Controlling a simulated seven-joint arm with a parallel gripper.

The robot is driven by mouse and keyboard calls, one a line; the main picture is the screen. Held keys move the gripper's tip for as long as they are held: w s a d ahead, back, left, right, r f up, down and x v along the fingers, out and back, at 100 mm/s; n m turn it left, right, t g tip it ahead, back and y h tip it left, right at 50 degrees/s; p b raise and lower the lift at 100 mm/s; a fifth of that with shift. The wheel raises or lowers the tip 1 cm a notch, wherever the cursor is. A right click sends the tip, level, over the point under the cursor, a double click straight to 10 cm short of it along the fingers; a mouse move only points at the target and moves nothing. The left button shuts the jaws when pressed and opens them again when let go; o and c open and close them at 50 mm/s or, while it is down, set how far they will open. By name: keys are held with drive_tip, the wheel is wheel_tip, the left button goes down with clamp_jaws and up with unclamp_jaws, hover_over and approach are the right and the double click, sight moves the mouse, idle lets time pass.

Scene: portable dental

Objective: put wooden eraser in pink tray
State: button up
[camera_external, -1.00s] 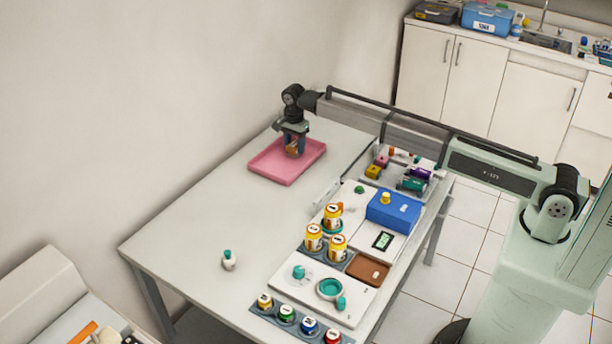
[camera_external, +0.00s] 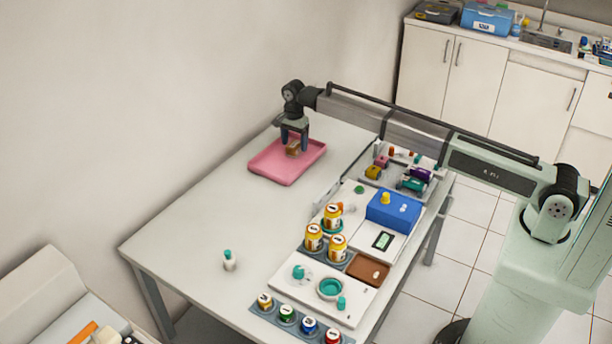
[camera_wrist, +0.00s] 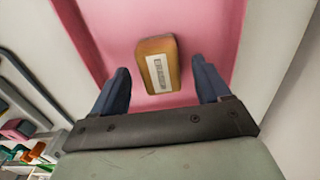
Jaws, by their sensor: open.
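The wooden eraser (camera_wrist: 158,66) is a brown block with a pale label. It lies on the floor of the pink tray in the wrist view. It also shows small between my fingers in the external view (camera_external: 292,149). The pink tray (camera_external: 268,168) sits at the back left of the table, and its pink floor fills the upper middle of the wrist view (camera_wrist: 205,40). My gripper (camera_external: 294,144) is above the tray. Its dark blue fingers stand open on either side of the eraser in the wrist view (camera_wrist: 160,84), with gaps to it.
A blue box (camera_external: 393,210), several orange-and-white jars and a brown tray (camera_external: 367,269) stand along the table's right side. A small white bottle with a teal cap (camera_external: 229,261) stands alone near the front left. The table's left middle is clear.

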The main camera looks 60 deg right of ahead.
sight(295, 144)
wheel_tip(295, 144, up, 11)
drive_tip(key=shift+f, duration=0.2)
